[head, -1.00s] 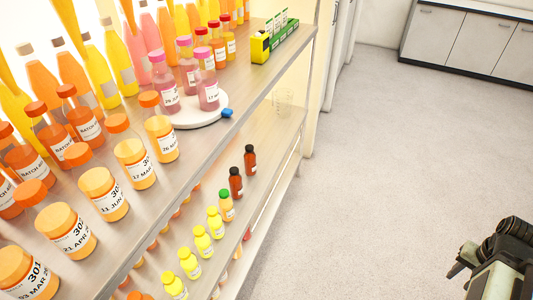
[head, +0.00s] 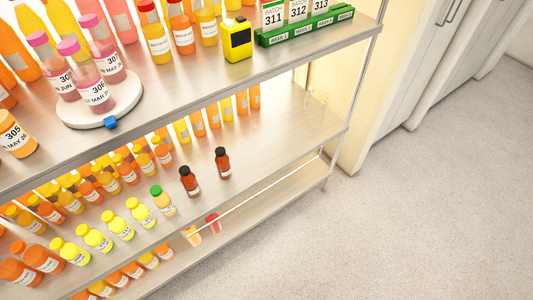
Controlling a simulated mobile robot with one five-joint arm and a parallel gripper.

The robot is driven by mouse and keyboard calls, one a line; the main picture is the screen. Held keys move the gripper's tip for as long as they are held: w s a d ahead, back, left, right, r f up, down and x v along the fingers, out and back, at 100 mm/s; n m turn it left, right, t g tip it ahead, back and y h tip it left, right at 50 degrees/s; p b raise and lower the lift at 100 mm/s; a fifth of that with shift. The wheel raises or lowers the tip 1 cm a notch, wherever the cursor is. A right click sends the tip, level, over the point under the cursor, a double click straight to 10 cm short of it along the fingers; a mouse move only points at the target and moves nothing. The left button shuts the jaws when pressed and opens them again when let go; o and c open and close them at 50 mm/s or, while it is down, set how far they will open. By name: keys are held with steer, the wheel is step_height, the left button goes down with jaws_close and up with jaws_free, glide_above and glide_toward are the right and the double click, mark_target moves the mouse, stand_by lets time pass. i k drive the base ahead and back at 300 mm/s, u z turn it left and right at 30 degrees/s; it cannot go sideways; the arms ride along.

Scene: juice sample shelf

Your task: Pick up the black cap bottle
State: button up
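Two small dark brown bottles with black caps stand upright near the front edge of the middle shelf in the head view. One black cap bottle (head: 222,163) is at the right end of the front row. The other black cap bottle (head: 189,181) stands just left of it. Both have small pale labels, too small to read. My gripper is not in view.
A green cap bottle (head: 162,201) and several yellow bottles continue the row leftward. The upper shelf (head: 190,90) overhangs the row and holds a white turntable (head: 131,104) with pink cap bottles. Open floor (head: 400,220) lies to the right.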

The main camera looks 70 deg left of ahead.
mark_target(222, 160)
steer(key=i, duration=1.3)
steer(key=u, duration=4.9)
steer(key=i, duration=1.6)
steer(key=z, duration=0.05)
